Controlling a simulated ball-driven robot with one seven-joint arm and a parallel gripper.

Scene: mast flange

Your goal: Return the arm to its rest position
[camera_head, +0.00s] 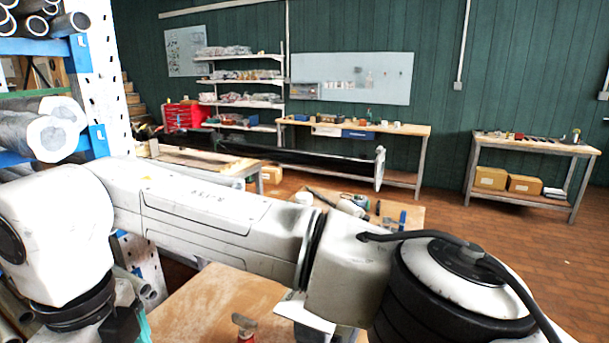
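My white arm crosses the lower half of the head view, from the large black joint at lower right to a bulky white joint at lower left. At that left end it bends down to a dark ring at the bottom edge. My gripper's fingers do not show, so I cannot see whether they hold anything. A long black mast (300,160) lies level behind the arm, with a pale flange (380,168) at its right end.
A rack (98,75) with metal tubes (48,135) stands close at left. Workbenches (410,129) (535,146) line the green wall. Brick floor at right is clear.

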